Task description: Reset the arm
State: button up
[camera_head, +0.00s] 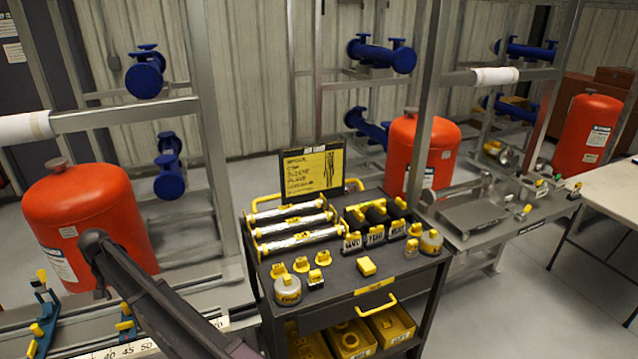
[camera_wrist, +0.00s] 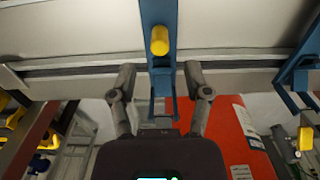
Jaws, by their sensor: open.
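My arm (camera_head: 165,305) crosses the lower left of the head view, in front of a red tank (camera_head: 95,215). I cannot make out its fingers there. In the wrist view my gripper (camera_wrist: 160,75) is open, with its two grey fingers spread apart. A blue bracket (camera_wrist: 160,20) with a yellow knob (camera_wrist: 160,40) shows in the gap between the fingers. I cannot tell whether the fingers touch the bracket. No object is held.
A dark cart (camera_head: 345,285) with yellow-marked parts stands at the centre. A bench with rulers and blue-and-yellow clamps (camera_head: 45,310) lies at the lower left. More red tanks (camera_head: 425,150) and metal frames (camera_head: 210,150) stand behind. Floor at the lower right (camera_head: 520,320) is clear.

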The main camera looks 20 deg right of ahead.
jog(key=s+d, duration=0.5)
jog(key=d, duration=0.7)
jog(key=s+d, duration=0.5)
jog(key=d, duration=0.6)
jog(key=s+d, duration=1.6)
jog(key=d, duration=0.2)
jog(key=shift+s+d, duration=0.2)
jog(key=shift+s, duration=0.1)
jog(key=shift+c, duration=1.1)
